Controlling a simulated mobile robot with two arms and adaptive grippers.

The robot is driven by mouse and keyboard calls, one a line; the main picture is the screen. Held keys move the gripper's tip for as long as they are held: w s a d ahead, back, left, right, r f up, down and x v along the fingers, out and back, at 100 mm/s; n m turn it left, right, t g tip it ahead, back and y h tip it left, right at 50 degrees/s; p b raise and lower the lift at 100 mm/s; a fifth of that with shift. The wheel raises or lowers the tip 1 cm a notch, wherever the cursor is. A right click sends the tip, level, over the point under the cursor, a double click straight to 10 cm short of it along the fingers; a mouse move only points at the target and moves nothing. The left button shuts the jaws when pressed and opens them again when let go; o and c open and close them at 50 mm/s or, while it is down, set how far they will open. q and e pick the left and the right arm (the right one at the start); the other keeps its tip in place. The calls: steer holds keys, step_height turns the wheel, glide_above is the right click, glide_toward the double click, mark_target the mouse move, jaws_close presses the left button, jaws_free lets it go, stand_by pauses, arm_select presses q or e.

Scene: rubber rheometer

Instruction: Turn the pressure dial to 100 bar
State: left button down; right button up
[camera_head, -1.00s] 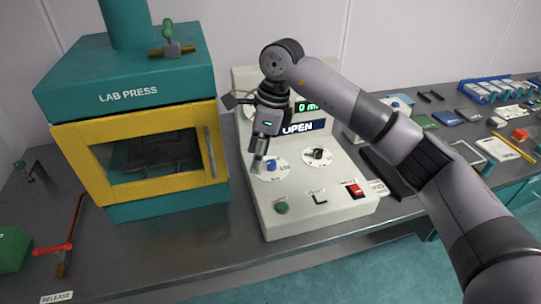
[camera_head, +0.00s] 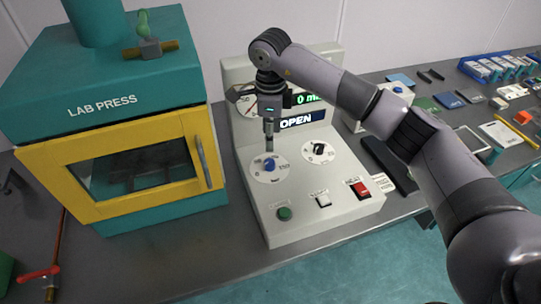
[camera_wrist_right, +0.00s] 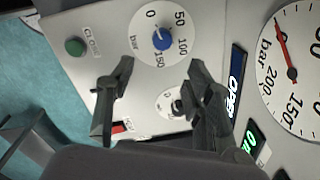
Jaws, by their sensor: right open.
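The pressure dial is a blue knob (camera_head: 270,164) on a white round scale on the sloping panel of the control box (camera_head: 327,228). In the right wrist view the blue knob (camera_wrist_right: 163,40) has a scale marked 0, 50, 100 and 150 bar. I cannot tell exactly where its pointer mark stands. My right gripper (camera_head: 269,146) is just above the knob, pointing down. In the right wrist view its two fingers (camera_wrist_right: 160,72) are apart, with nothing between them; the knob lies beyond the fingertips. My left gripper is not in view.
A second, black dial (camera_head: 318,151) is right of the blue one. Green (camera_head: 284,213), white (camera_head: 323,201) and red (camera_head: 360,189) controls line the panel's front. A large gauge (camera_wrist_right: 292,68) has a red needle near its low end. The lab press (camera_head: 115,130) stands close on the left.

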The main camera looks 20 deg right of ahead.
mark_target(271, 162)
steer(key=f, duration=0.3)
steer(key=f+p, duration=0.1)
steer(key=f, duration=0.2)
steer(key=f+p, duration=0.1)
steer(key=f, duration=0.2)
steer(key=shift+w+f, duration=0.25)
steer(key=shift+w, duration=0.1)
steer(key=shift+d+f, duration=0.1)
steer(key=shift+f, duration=0.5)
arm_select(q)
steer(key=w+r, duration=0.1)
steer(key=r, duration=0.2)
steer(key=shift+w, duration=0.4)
arm_select(e)
steer(key=shift+c, duration=0.6)
jaws_close()
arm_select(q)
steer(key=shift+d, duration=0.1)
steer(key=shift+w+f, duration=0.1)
